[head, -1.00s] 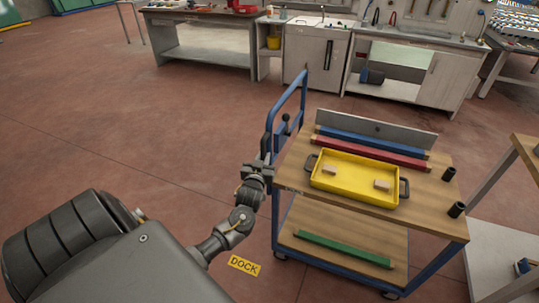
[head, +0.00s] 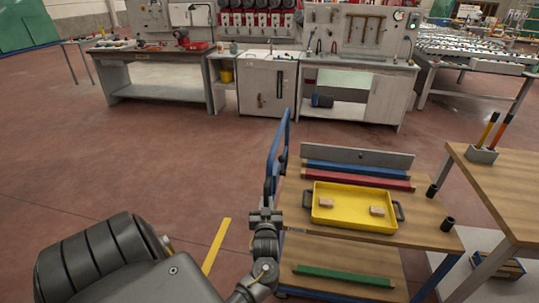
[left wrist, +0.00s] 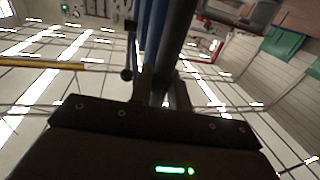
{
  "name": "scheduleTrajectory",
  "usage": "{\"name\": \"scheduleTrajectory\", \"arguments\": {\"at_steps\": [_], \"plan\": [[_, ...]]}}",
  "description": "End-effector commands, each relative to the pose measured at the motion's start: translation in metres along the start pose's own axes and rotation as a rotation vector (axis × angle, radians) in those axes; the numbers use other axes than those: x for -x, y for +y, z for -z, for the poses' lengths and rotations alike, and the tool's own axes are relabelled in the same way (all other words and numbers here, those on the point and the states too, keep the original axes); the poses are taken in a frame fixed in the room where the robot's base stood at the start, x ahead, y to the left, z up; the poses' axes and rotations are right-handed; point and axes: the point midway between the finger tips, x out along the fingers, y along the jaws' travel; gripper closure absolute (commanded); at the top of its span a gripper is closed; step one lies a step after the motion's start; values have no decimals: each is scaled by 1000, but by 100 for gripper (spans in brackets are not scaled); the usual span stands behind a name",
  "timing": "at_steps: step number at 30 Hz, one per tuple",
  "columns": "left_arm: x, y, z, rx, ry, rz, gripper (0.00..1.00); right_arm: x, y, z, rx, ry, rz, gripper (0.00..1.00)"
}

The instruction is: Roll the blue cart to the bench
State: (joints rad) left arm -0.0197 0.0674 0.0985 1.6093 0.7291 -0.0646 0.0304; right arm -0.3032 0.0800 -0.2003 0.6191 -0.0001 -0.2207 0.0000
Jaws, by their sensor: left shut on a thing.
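The blue cart has a blue push handle (head: 277,155) on its left side, a wooden top deck (head: 293,200) and a lower wooden shelf (head: 310,262). My left gripper (head: 265,217) is at the handle side of the cart, shut on the handle. In the left wrist view a blue bar (left wrist: 153,40) runs up from between the dark gripper parts. My right gripper is not in view. A wooden-topped bench (head: 500,185) stands close to the cart's right side, with a gap between. Pale workbenches (head: 360,62) stand along the back.
On the cart are a yellow tray (head: 350,222) with two small blocks, blue (head: 355,167) and red (head: 360,178) bars, and black cups (head: 447,224). A green bar (head: 345,276) lies on the lower shelf. A yellow floor strip (head: 216,247) lies left of the cart. Floor behind the cart is clear.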

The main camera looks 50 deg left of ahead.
Motion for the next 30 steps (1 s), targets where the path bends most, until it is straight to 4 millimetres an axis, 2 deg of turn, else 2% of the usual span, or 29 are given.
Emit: {"name": "scheduleTrajectory", "arguments": {"at_steps": [10, 11, 15, 24, 26, 30], "plan": [[1, 8, 1, 4, 1, -16, 100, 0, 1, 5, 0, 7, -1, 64], [1, 8, 1, 4, 1, -16, 78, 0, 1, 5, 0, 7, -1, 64], [1, 7, 0, 4, 0, -13, 63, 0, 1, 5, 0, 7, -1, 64], [4, 4, 0, 3, 0, -9, 63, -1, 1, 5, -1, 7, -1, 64], [9, 5, -1, 4, -1, -10, 63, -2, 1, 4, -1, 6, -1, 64], [32, 5, -3, 6, -2, -10, 63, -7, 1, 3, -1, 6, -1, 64]]}}
